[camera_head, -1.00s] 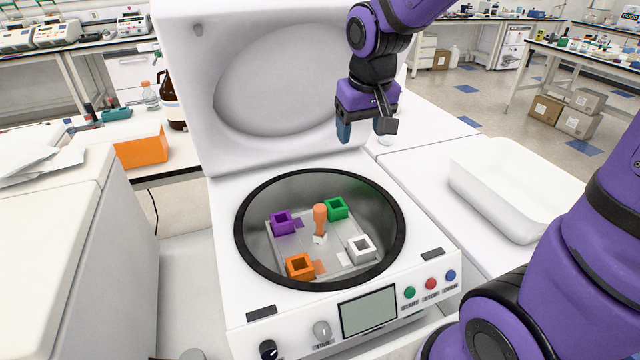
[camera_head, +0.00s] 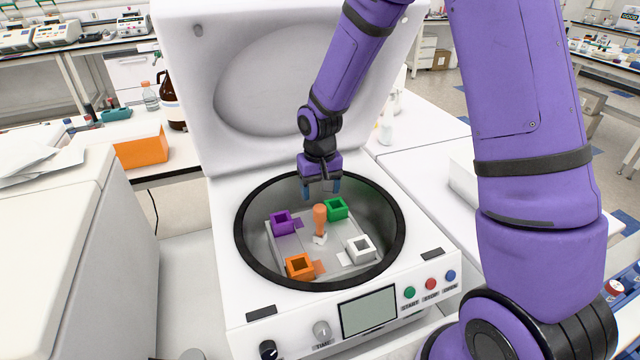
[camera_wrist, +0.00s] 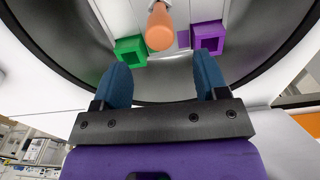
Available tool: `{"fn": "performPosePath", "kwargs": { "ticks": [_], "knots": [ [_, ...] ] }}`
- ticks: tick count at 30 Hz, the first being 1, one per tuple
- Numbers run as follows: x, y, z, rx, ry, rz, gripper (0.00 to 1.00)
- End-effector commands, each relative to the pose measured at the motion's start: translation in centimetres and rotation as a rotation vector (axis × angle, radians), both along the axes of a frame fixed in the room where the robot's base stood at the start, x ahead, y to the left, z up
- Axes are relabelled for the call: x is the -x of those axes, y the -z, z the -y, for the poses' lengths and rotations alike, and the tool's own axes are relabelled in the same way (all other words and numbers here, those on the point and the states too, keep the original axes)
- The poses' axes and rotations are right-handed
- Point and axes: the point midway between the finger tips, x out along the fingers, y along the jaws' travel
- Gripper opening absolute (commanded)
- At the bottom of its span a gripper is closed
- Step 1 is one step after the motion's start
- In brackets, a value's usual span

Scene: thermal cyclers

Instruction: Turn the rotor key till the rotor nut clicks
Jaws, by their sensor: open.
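The rotor key (camera_head: 320,219) has an orange handle and stands upright at the centre of the rotor (camera_head: 288,246) inside the centrifuge bowl. Its rounded top also shows at the upper middle of the wrist view (camera_wrist: 159,30). The rotor nut under the key is hidden. My gripper (camera_head: 321,192) is open and empty, over the back part of the bowl, above and behind the key. In the wrist view the key's top lies beyond and between the two blue fingertips (camera_wrist: 161,75), touching neither.
Purple (camera_head: 282,223), green (camera_head: 336,208), white (camera_head: 360,249) and orange (camera_head: 300,267) buckets sit around the key. The dark bowl rim (camera_head: 241,240) encircles them. The raised lid (camera_head: 275,85) stands close behind my arm. A control panel (camera_head: 369,311) is in front.

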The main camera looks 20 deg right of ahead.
Motion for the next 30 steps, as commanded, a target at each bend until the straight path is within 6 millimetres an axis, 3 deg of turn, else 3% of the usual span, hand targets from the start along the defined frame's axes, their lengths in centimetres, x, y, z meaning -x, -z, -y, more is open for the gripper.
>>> {"fn": "performPosePath", "kwargs": {
  "ticks": [16, 22, 30],
  "knots": [
    [0.1, 8.3, 0.0, 0.002, -0.001, -0.003, 0.67],
    [0.1, 9.5, 0.0, 0.001, -0.001, -0.002, 0.67],
    [0.1, 9.6, 0.0, 0.001, -0.001, -0.001, 0.67]
  ]
}}
